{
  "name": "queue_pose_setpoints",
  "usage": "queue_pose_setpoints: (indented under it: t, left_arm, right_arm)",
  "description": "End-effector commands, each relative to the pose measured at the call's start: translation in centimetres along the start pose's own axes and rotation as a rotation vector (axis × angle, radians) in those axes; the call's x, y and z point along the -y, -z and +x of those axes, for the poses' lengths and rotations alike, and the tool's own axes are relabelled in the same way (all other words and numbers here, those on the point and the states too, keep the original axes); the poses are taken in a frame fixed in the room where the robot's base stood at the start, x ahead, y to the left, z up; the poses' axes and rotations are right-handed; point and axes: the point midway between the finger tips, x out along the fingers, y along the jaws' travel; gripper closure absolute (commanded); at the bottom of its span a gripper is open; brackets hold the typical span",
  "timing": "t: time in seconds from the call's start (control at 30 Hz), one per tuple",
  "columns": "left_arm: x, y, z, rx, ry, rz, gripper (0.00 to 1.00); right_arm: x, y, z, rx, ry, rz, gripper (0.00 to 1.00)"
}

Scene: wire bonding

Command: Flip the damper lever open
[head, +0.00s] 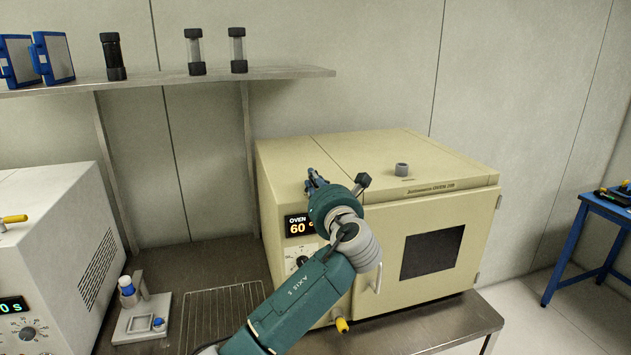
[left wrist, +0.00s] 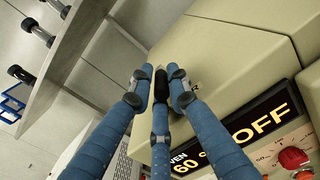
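The cream oven (head: 436,257) stands on the bench, its display reading 60. My left gripper (head: 313,178) is at the oven's upper left edge, and its fingers are partly hidden behind my own wrist. In the left wrist view, the fingers of my left gripper (left wrist: 160,78) come close together beside the oven's top edge. A small dark piece lies between them, and I cannot tell whether it is the damper lever's knob or a fingertip pad. The damper lever cannot be made out clearly in either view. My right gripper is not in view.
A shelf (head: 215,76) with dark-capped cylinders runs along the wall at upper left. A white instrument (head: 58,255), a small stand (head: 142,318) and a wire rack (head: 222,313) are left of the oven.

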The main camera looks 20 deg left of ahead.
Motion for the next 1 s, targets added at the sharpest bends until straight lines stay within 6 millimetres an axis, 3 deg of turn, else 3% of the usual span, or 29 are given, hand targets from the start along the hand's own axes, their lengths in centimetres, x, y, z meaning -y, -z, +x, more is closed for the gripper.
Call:
queue_pose_setpoints:
  t: [0.37, 0.47, 0.8, 1.0]
  left_arm:
    - [0.1, 0.0, -0.5, -0.001, 0.0, 0.0, 0.79]
    - [0.1, 0.0, -1.8, 0.001, 0.002, 0.0, 0.79]
    - [0.1, -0.1, -8.9, 0.001, 0.003, -0.002, 0.79]
    - [0.1, -0.1, -11.4, 0.001, 0.001, -0.001, 0.79]
  right_arm:
    - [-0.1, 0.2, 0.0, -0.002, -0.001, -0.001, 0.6]
    - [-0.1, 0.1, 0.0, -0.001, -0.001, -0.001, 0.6]
    - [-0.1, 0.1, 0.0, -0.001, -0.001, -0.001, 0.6]
    - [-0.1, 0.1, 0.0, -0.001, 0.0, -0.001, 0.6]
